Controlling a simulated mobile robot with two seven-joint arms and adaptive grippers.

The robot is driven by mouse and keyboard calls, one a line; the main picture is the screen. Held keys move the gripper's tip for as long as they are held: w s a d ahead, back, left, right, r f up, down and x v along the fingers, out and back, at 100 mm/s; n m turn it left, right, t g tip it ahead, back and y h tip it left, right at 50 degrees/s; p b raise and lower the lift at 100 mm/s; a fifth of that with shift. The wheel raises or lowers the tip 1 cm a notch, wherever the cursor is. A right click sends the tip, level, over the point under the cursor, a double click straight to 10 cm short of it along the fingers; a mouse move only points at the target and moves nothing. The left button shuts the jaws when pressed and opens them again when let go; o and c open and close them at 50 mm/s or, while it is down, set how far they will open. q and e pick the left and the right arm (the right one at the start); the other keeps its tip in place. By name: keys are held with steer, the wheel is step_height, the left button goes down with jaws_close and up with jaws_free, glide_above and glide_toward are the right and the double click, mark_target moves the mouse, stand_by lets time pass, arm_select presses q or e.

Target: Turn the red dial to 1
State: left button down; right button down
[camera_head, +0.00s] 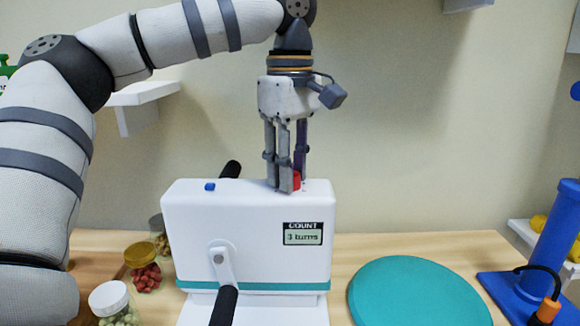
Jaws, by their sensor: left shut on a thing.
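The red dial (297,180) sits on top of a white machine (190,235) near its right end. Only a small part of the dial shows, as the fingers cover the rest. My left gripper (286,184) points straight down from above and is shut on the red dial. The dial's marks are hidden or too small to read, so its setting cannot be told. The machine's front has a display (303,234) that reads "COUNT 3 turns". My right gripper is not in view.
The machine has a crank with a black handle (224,306) in front, another black grip (231,169) behind, and a blue button (210,187) on top. Jars (142,268) stand at left. A teal disc (415,292) and a blue stand (553,240) are at right.

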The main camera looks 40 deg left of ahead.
arm_select(q)
steer(key=n, duration=0.5)
steer(key=shift+n, duration=0.4)
steer(key=n, duration=0.5)
steer(key=shift+n, duration=0.3)
steer(key=c, duration=1.3)
jaws_free()
step_height(320, 180, up, 12)
steer(key=shift+r, duration=0.1)
